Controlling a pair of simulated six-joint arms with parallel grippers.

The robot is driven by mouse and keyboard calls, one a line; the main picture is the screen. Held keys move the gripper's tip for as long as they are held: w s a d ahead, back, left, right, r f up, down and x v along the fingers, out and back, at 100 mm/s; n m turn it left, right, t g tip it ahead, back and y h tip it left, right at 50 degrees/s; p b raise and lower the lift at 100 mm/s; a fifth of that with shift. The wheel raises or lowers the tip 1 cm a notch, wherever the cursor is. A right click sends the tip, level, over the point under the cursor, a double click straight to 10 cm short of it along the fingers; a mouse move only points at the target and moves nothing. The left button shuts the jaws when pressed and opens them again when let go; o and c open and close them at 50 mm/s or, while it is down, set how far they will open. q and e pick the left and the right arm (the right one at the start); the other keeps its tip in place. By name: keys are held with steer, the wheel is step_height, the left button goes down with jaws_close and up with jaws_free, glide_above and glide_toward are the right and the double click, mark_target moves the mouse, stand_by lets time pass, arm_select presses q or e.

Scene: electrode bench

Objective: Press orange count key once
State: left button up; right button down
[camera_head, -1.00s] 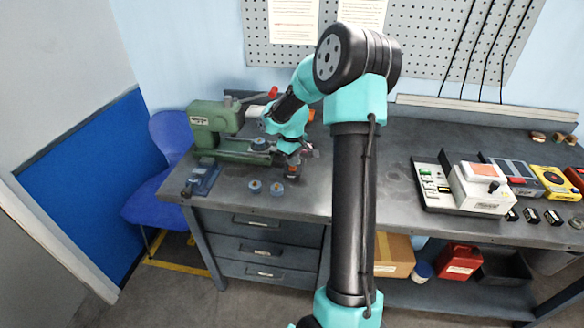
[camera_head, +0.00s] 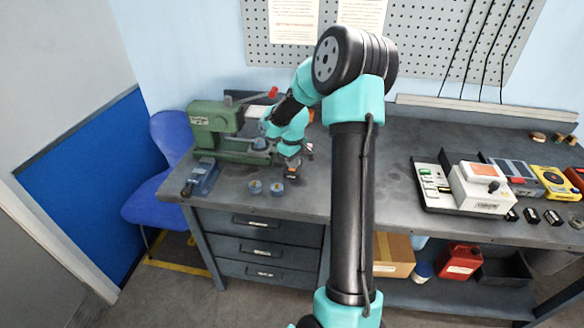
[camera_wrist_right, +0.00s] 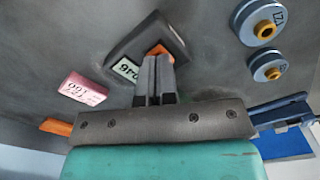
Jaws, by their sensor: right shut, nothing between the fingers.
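The orange key (camera_wrist_right: 158,50) shows in the right wrist view on top of a small dark counter block (camera_wrist_right: 122,44) with a pale display. My right gripper (camera_wrist_right: 157,62) is shut and empty. Its fingertips are over the key and hide part of it. Whether they touch the key I cannot tell. In the head view my right gripper (camera_head: 291,167) is low over the bench, and the counter there is small and mostly hidden by it. My left gripper is not in view.
Two round blue-grey discs (camera_wrist_right: 263,24) lie beside the counter. A pink labelled block (camera_wrist_right: 85,88) is on its other side. A green machine (camera_head: 212,117) and a blue vise (camera_head: 201,178) stand at the bench's left. Instruments, including a white box (camera_head: 482,190), stand at right.

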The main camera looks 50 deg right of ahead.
steer(key=shift+f, duration=0.25)
steer(key=shift+r, duration=3)
